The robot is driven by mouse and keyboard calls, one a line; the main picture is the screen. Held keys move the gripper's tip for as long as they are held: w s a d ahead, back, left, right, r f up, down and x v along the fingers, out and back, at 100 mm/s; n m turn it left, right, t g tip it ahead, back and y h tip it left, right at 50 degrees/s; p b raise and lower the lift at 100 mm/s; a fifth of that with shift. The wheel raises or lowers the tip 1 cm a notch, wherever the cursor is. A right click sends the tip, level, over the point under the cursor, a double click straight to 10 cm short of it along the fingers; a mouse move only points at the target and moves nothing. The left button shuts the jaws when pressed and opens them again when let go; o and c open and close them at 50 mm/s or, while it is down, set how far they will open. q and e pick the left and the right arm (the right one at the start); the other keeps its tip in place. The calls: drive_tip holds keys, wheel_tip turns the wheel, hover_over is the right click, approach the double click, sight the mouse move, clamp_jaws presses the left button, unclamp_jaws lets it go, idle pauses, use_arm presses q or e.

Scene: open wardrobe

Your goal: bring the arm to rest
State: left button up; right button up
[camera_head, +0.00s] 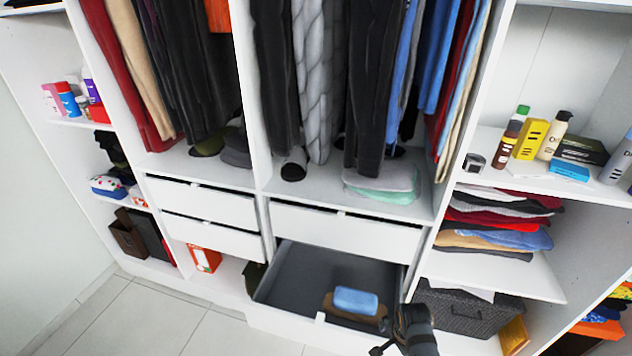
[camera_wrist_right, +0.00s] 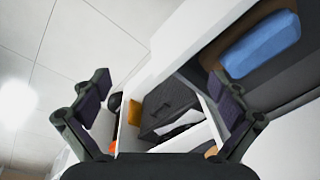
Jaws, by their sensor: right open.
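My right gripper (camera_head: 392,334) is at the bottom of the head view, in front of the open lower drawer's right end. In the right wrist view its two dark fingers (camera_wrist_right: 160,92) are spread wide, with nothing between them. The open drawer (camera_head: 300,275) has a dark grey inside. A blue, box-like item (camera_head: 355,301) lies in it on a brown item (camera_head: 340,313). The blue item also shows in the right wrist view (camera_wrist_right: 262,44), beyond the right-hand finger and apart from it. My left gripper is in neither view.
A dark woven basket (camera_head: 468,312) stands on the low shelf to the right of the drawer. Above it are folded clothes (camera_head: 495,220) and a shelf of bottles (camera_head: 525,139). Clothes hang above the shut drawers (camera_head: 345,232). The tiled floor (camera_head: 130,318) at the left is clear.

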drive_tip(key=s+d+r+n+t, duration=0.2)
drive_tip(key=s+r+n, duration=1.1)
drive_tip(key=r+n, duration=0.1)
drive_tip(key=s+d+f+g+b, duration=0.1)
drive_tip(key=d+f+b, duration=0.1)
drive_tip(key=f, duration=1.4)
drive_tip(key=s+d+f+b, duration=0.1)
drive_tip(key=s+f, duration=0.1)
drive_tip(key=f, duration=1.4)
use_arm(q)
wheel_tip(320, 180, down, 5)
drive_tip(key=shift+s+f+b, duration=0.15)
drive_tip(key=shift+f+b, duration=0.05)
drive_tip(key=shift+b, duration=0.95)
use_arm(e)
drive_tip(key=s+f+g, duration=0.1)
drive_tip(key=s+f, duration=1.5)
drive_tip(key=s, duration=0.1)
drive_tip(key=shift+d+m, duration=0.4)
drive_tip(key=shift+d, duration=0.05)
